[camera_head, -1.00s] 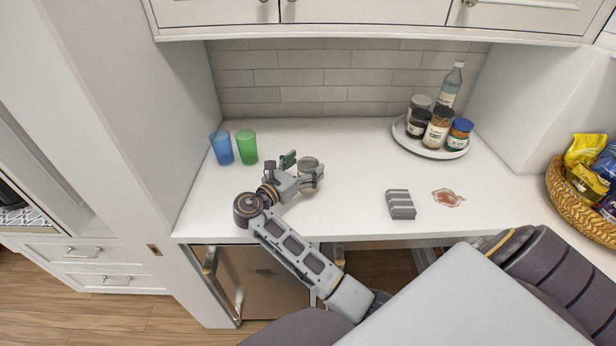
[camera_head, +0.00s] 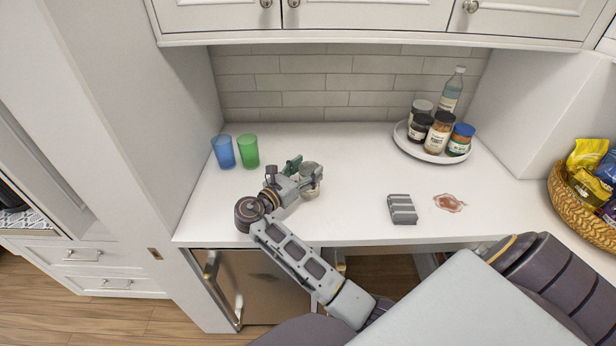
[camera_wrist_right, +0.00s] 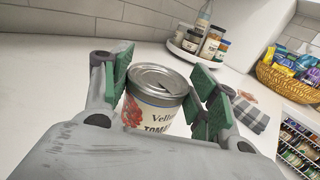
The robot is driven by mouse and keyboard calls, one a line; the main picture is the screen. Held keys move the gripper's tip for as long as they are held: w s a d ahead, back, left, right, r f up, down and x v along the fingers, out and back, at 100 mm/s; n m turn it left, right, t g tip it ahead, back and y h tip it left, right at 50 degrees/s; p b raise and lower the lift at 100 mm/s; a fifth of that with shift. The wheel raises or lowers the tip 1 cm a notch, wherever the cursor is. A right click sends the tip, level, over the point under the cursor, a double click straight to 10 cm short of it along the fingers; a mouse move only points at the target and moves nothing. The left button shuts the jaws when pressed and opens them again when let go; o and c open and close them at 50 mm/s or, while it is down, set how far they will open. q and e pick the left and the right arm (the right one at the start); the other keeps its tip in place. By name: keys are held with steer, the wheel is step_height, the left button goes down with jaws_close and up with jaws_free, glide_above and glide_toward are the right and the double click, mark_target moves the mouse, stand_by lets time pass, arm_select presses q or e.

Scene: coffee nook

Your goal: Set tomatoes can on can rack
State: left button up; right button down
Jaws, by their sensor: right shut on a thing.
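The tomatoes can (camera_head: 311,170), silver-topped with a white label and red tomato picture, is on the left half of the counter. In the right wrist view the can (camera_wrist_right: 156,112) is upright between green finger pads. My right gripper (camera_head: 304,180) is shut on it; it also shows in the right wrist view (camera_wrist_right: 162,92). Whether the can's base touches the counter is hidden. I cannot make out a clear can rack. A grey striped, folded-looking item (camera_head: 402,209) lies right of the gripper. My left gripper is not in view.
A blue cup (camera_head: 223,152) and a green cup (camera_head: 248,151) stand left of the gripper. A round white tray (camera_head: 411,151) holds several jars and a bottle at the back right. A reddish spill (camera_head: 449,203) and a snack basket (camera_head: 572,209) are at right. The middle counter is clear.

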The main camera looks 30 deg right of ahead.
steer(key=shift+r, duration=0.15)
steer(key=shift+r, duration=4.9)
